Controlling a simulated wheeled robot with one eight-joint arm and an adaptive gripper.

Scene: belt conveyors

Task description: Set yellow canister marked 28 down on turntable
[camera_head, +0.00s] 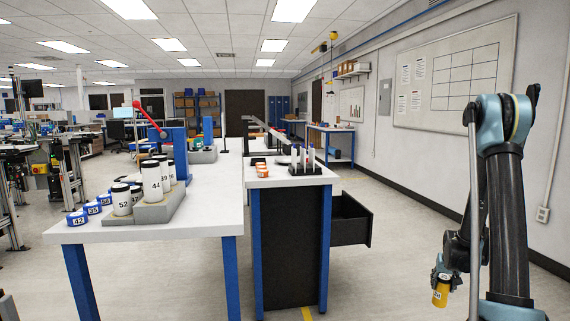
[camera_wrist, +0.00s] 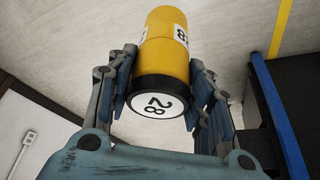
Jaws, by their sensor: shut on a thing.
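The yellow canister (camera_wrist: 166,55) has a black cap end with a white disc marked 28. In the wrist view it sits between the two fingers of my gripper (camera_wrist: 163,72), which is shut on its sides. In the head view, the canister (camera_head: 440,295) hangs below my gripper (camera_head: 443,275) at the lower right. It is held over open floor, apart from the tables. I cannot clearly make out a turntable in either view.
A white table (camera_head: 160,229) at left bears a grey rack (camera_head: 160,211) of white numbered canisters and several blue rolls. A second bench with a black cabinet (camera_head: 290,255) has an open drawer (camera_head: 350,219) facing right. Floor between bench and right wall is clear.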

